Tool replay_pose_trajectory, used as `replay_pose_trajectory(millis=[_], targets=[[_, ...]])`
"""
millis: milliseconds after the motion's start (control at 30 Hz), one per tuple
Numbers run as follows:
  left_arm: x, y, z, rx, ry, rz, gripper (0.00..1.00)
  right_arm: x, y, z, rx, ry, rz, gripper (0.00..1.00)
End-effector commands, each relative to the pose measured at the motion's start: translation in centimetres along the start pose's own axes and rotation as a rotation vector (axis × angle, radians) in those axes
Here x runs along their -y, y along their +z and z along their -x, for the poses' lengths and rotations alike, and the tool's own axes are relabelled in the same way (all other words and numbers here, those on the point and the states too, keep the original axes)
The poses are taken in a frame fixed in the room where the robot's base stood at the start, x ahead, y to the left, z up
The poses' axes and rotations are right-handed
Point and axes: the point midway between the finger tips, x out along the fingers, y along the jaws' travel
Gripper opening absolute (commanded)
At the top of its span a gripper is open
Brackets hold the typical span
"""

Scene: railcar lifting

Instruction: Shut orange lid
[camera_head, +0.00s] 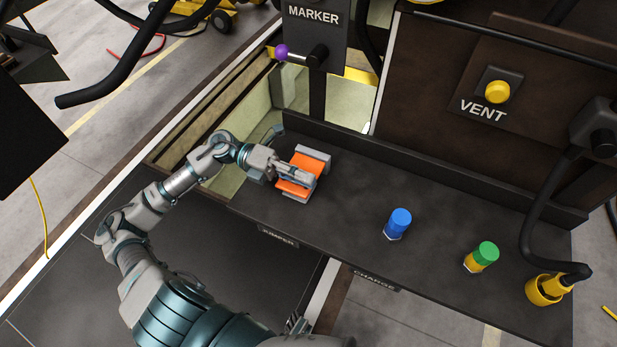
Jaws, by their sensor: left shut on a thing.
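The orange lid (309,163) sits on a grey housing (316,153) at the left end of the dark bench. My left arm comes in from the lower left, and my left gripper (306,179) is at the orange part, with its fingers shut on it. The gripper covers the middle of the orange part, so I cannot tell how far the lid is open. My right gripper does not show.
Blue (399,222) and green-topped (485,255) cylinders and a yellow connector (545,289) stand to the right on the bench (350,222). A purple-knobbed lever (283,51) is on the MARKER panel behind. A yellow VENT button (497,92) is on the back wall.

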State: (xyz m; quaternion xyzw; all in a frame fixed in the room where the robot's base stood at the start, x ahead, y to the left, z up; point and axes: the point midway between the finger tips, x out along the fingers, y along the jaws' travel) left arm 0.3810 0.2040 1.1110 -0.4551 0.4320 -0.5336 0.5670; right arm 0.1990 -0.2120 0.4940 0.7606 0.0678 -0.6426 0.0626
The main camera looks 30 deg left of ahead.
Motion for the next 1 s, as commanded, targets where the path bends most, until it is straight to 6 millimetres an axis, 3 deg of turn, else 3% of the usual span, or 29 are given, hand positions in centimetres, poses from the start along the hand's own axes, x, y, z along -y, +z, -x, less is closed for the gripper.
replay_pose_trajectory(millis=[133,200,700,867,1000], targets=[[-0.3,0.2,0.2,0.006,0.006,0.004,0.0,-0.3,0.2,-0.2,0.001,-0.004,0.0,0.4],[-0.3,0.2,0.2,0.006,0.006,0.004,0.23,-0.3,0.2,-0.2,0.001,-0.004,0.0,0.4],[0.0,-0.1,-0.7,0.0,0.012,0.003,0.23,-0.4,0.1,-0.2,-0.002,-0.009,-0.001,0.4],[-0.2,0.0,1.5,0.002,0.011,0.007,0.23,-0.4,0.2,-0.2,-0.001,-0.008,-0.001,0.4],[-0.3,0.0,5.1,0.005,0.007,0.007,0.23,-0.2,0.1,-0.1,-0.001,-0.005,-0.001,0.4]])
